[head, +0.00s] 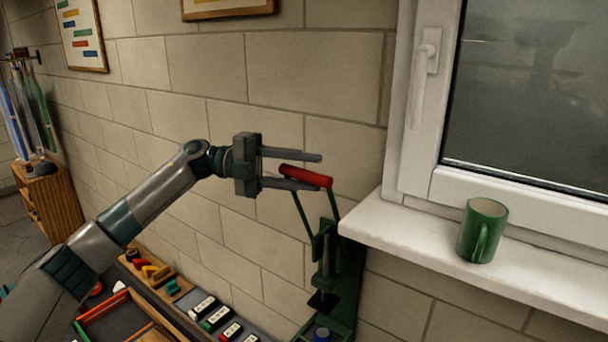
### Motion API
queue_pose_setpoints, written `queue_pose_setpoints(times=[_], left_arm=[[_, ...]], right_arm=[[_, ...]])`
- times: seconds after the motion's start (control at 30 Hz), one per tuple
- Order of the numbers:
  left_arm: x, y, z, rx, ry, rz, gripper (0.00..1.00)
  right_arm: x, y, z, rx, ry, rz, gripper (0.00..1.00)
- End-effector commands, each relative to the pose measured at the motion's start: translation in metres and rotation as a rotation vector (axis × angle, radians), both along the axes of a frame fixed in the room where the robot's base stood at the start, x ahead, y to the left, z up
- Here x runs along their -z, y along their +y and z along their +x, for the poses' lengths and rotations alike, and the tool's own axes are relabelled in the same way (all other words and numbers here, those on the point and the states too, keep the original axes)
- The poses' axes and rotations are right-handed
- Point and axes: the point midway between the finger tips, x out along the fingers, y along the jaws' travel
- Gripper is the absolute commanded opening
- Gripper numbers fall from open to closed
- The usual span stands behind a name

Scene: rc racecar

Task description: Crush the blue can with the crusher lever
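The green can crusher (343,290) is mounted on the brick wall, with its lever raised and a red handle (306,175) at the top. My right gripper is not in view.
A white window sill (395,232) with a green mug (482,230) juts out right of the crusher. Below my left arm is a workbench with a tray (112,303) and several small boxes (216,318). A wooden cabinet (50,203) stands far left.

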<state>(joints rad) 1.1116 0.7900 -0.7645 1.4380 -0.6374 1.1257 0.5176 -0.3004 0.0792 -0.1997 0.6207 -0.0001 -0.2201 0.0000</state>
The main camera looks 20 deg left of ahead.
Motion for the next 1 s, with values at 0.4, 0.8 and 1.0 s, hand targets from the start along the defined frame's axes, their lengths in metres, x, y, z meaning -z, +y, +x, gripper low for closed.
queue_pose_setpoints(times=[0.4,0.8,1.0], left_arm=[[0.004,0.005,-0.001,0.004,0.004,0.003,0.37],[0.006,0.061,-0.003,0.0,0.003,0.003,0.37],[0.004,0.102,-0.005,0.0,0.003,0.002,0.37]], right_arm=[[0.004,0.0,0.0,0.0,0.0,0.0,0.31],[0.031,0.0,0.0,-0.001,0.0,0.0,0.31],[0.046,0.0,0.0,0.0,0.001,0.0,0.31]])
